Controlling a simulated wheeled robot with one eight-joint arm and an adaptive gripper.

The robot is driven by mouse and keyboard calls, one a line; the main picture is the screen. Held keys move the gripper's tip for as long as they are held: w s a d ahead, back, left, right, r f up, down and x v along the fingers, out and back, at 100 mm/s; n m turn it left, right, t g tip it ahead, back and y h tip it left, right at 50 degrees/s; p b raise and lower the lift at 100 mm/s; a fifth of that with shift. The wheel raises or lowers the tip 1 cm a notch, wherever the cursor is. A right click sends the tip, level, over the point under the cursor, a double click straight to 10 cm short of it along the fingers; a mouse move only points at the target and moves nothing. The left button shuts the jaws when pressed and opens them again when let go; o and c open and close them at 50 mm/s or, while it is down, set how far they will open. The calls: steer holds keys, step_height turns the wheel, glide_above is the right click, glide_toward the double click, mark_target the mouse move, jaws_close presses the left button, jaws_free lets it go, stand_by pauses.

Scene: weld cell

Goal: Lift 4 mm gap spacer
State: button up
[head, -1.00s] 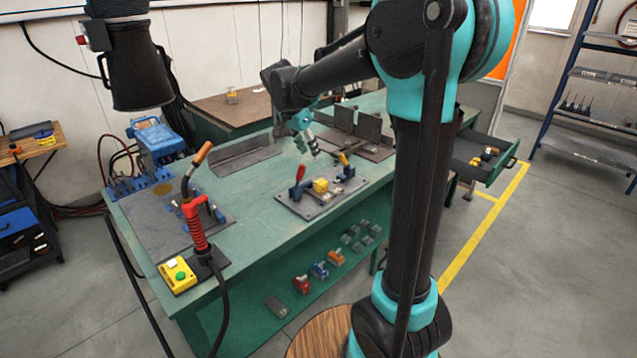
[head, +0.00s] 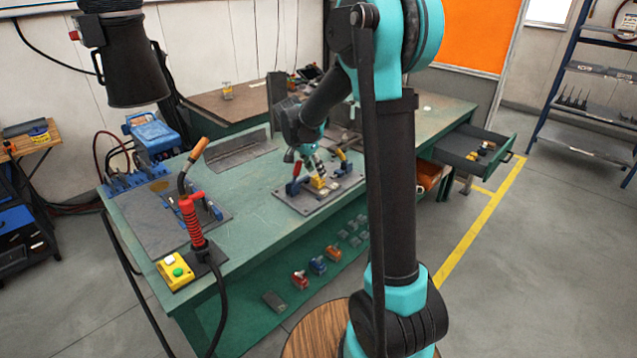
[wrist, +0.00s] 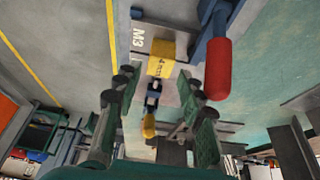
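The yellow spacer block (head: 318,183), with dark lettering on its face, sits on the grey fixture plate (head: 300,205) on the green bench. The wrist view shows the spacer (wrist: 161,65) just beyond and between my fingertips. My gripper (wrist: 157,84) is open, with one finger on each side of the spacer's line and a gap between them. In the head view my gripper (head: 316,168) points down right above the spacer and partly hides it. I cannot tell whether a finger touches it.
A red-handled clamp (wrist: 218,70) stands close to my right finger in the wrist view. A yellow-handled clamp (wrist: 149,125) lies between the fingers, lower in the picture. A welding torch (head: 192,210) stands at the bench's front left.

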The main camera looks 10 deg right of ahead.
mark_target(318, 177)
steer(key=x, duration=0.4)
steer(key=shift+d+f, duration=0.1)
steer(key=shift+f, duration=0.2)
jaws_close()
